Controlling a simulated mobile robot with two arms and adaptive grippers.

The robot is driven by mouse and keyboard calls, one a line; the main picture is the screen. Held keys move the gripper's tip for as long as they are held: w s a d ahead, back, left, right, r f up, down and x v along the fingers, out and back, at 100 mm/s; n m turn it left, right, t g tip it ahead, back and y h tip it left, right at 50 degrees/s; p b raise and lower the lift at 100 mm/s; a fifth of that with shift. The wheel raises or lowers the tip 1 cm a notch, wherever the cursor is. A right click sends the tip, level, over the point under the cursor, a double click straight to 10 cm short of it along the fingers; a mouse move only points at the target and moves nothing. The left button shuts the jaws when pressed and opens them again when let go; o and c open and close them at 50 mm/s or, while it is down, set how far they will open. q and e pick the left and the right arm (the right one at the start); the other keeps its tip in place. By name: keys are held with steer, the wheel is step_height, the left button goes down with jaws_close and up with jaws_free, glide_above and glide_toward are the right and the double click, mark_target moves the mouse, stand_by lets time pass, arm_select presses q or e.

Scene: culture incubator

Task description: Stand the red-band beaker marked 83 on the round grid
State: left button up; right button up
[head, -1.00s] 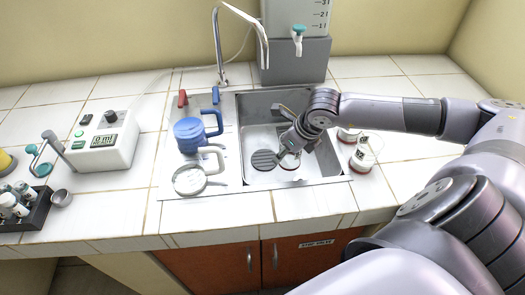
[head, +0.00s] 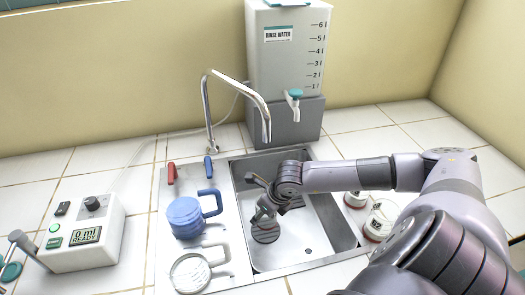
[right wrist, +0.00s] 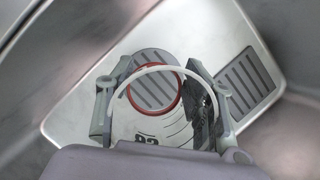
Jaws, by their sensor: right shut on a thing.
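The red-band beaker (right wrist: 172,122), a clear vessel with a pale rim and the mark 83, is between the fingers of my right gripper in the right wrist view. My right gripper (right wrist: 160,105) is shut on it. The round grid (right wrist: 152,62), grey and slotted, shows through and behind the beaker. The red band rings much of the grid in that view. I cannot tell whether the beaker touches it. In the head view my right gripper (head: 264,212) is low in the sink, just behind the round grid (head: 266,237); the beaker is hard to make out there. My left gripper is out of view.
The metal sink (head: 352,236) has walls close around my right gripper. A rectangular slotted grid (right wrist: 246,84) lies nearby. Other red-band beakers (head: 379,226) stand right of the sink. A blue jug (head: 185,217), a clear jug (head: 190,272) and a curved tap (head: 208,105) stand left and behind.

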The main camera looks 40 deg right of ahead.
mark_target(263, 220)
steer(key=shift+f, duration=0.4)
step_height(263, 220, down, 3)
steer(key=shift+w+f, duration=0.1)
steer(key=shift+w, duration=0.05)
steer(key=shift+f, duration=0.2)
steer(key=o, duration=0.8)
steer(key=shift+r, duration=0.1)
steer(key=o, duration=0.4)
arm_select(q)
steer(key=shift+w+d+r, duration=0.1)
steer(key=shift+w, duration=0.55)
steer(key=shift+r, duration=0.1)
arm_select(e)
steer(key=shift+r, duration=0.15)
